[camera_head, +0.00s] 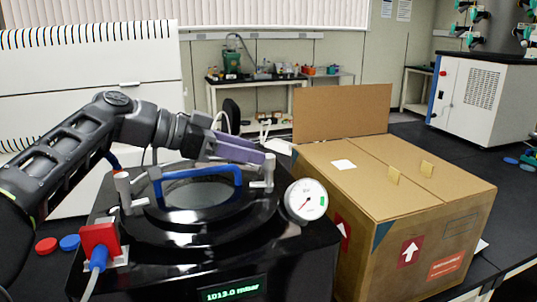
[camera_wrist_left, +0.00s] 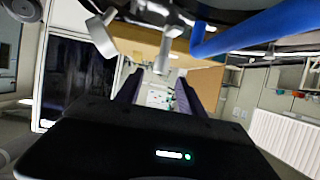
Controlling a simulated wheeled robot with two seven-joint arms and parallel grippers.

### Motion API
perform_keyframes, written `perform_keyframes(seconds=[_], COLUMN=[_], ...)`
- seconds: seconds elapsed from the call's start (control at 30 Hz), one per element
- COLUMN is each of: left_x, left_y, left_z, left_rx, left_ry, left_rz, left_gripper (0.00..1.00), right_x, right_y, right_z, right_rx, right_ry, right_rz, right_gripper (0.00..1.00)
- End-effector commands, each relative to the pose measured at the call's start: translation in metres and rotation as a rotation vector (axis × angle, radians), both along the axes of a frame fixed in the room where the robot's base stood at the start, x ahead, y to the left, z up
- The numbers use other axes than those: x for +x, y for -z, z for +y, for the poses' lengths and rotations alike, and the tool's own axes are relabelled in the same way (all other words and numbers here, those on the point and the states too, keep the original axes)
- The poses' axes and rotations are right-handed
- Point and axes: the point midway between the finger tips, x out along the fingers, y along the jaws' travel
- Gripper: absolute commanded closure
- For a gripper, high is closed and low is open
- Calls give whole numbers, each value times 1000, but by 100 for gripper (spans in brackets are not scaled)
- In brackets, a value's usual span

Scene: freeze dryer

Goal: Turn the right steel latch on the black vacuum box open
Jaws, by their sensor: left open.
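The black vacuum box (camera_head: 215,250) stands at the front, with a round glass-topped lid and a blue handle (camera_head: 200,175) across it. The right steel latch (camera_head: 264,172) stands at the lid's right edge; the left latch (camera_head: 125,192) is at its left edge. My left gripper (camera_head: 257,154) is open just behind and above the right latch, its purple-grey fingers pointing right. In the left wrist view, the right latch (camera_wrist_left: 165,55) shows ahead of the open, empty fingers (camera_wrist_left: 157,90), near the blue handle (camera_wrist_left: 250,33). I cannot tell if they touch the latch. My right gripper is out of view.
A pressure gauge (camera_head: 306,200) sits right of the right latch. A large cardboard box (camera_head: 400,200) with one flap up stands close on the right. A red connector (camera_head: 100,240) with a blue hose fitting is at the box's left front. A white louvred unit (camera_head: 90,70) stands behind my left arm.

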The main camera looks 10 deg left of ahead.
Motion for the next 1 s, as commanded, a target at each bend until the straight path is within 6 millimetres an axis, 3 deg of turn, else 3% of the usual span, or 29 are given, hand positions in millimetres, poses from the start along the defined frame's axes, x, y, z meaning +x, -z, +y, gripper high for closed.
perform_keyframes(seconds=[0.3,0.67,1.0], left_x=[24,28,28], left_y=[17,20,20], left_z=[-35,-40,-39], left_rx=[-1,0,0], left_ry=[2,0,0], left_rz=[2,0,0], left_gripper=[55,55,82], right_x=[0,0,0], right_y=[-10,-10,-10], right_z=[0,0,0], right_rx=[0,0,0], right_ry=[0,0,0], right_rz=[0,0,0], right_gripper=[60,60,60])
